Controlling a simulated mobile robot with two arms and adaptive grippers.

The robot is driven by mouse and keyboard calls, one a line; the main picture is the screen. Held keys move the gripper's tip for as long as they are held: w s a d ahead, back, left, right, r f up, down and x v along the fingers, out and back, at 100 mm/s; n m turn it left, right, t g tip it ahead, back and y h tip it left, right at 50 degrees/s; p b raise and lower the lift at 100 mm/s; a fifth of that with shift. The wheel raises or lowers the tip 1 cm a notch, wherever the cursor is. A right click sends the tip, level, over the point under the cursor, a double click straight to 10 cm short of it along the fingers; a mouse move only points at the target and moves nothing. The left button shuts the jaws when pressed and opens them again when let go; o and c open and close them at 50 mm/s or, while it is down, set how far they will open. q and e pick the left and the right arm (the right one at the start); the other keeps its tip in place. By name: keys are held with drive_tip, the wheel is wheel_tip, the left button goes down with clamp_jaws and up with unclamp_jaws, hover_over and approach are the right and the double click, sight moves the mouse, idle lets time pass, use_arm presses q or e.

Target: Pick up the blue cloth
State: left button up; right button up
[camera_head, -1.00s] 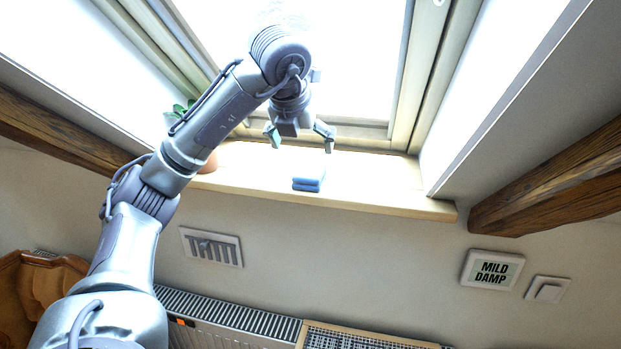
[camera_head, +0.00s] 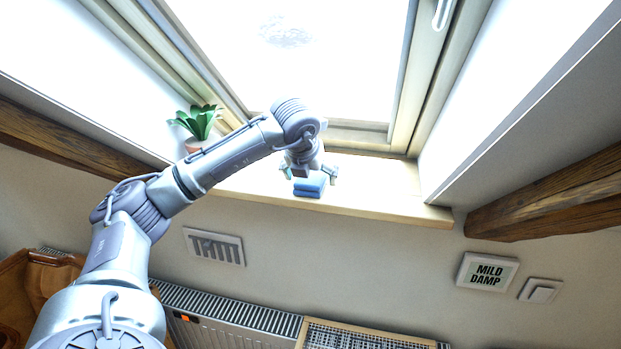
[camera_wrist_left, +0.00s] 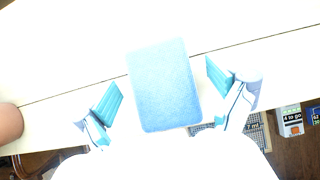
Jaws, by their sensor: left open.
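The blue cloth (camera_head: 309,188) is a folded pad on the window sill (camera_head: 385,200), near its front edge. In the left wrist view the cloth (camera_wrist_left: 164,86) lies between the two spread fingers, with a gap on each side. My left gripper (camera_head: 309,174) is open and just above and behind the cloth in the head view. Its teal finger pads also show in the left wrist view (camera_wrist_left: 165,92). I cannot tell whether the fingers are down at the cloth's height. My right gripper is not in view.
A potted plant (camera_head: 199,124) stands on the sill to the left, behind my arm. The window frame (camera_head: 400,100) rises behind the sill. A radiator (camera_head: 235,315) is below. The sill right of the cloth is clear.

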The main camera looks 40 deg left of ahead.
sight(311, 175)
use_arm(q)
drive_tip(key=shift+c, duration=1.2)
drive_tip(key=c, duration=1)
drive_tip(key=shift+r, duration=0.15)
drive_tip(key=shift+r+b, duration=0.45)
wheel_tip(311, 175, up, 3)
drive_tip(key=shift+f+b, duration=0.1)
drive_tip(key=shift+b, duration=0.7)
drive_tip(key=d+r, duration=0.2)
drive_tip(key=d, duration=0.2)
drive_tip(key=s+d+r+b, duration=0.1)
drive_tip(key=d+r, duration=0.1)
drive_tip(key=d, duration=0.1)
drive_tip(key=s+d+r, duration=0.1)
drive_tip(key=d+r, duration=0.2)
drive_tip(key=d, duration=0.1)
drive_tip(key=shift+s+d+r, duration=0.1)
drive_tip(key=shift+s+d, duration=0.05)
drive_tip(key=shift+d, duration=0.2)
